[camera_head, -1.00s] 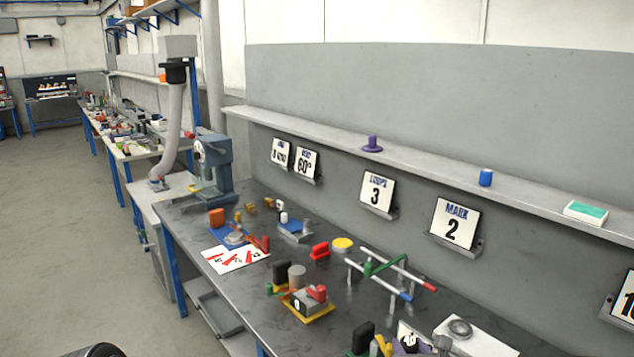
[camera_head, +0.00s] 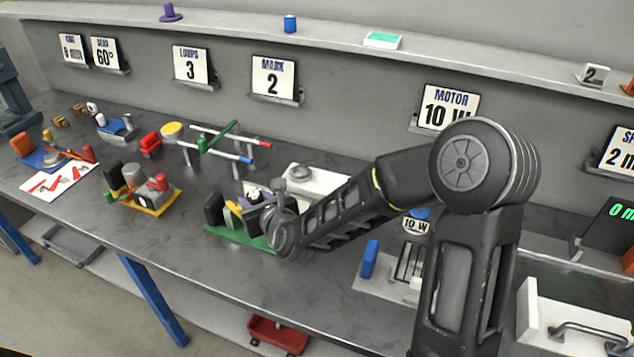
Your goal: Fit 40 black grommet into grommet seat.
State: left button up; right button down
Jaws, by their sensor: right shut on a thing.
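My right gripper (camera_head: 268,208) is over the green-based fixture (camera_head: 232,237), coming in from the right. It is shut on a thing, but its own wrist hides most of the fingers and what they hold. The fixture carries a black block (camera_head: 214,208), a yellow part (camera_head: 233,208) and a small white-and-dark part (camera_head: 253,194) beside the fingers. I cannot make out the black grommet for sure. A white block with a grey ring (camera_head: 300,173) stands just behind the gripper; I cannot tell whether it is the grommet seat. My left gripper is out of view.
To the left stand a yellow-based fixture (camera_head: 152,208) and a rail stand with red and blue ends (camera_head: 222,143). To the right are a blue-handled fixture (camera_head: 369,259) and a white box with a handle (camera_head: 570,325).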

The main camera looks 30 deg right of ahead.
jog(key=v, duration=0.4)
jog(key=shift+s+r, duration=0.25)
jog(key=shift+r, duration=0.1)
jog(key=shift+w, duration=0.1)
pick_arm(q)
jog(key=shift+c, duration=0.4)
pick_arm(e)
jog(key=shift+f, duration=0.1)
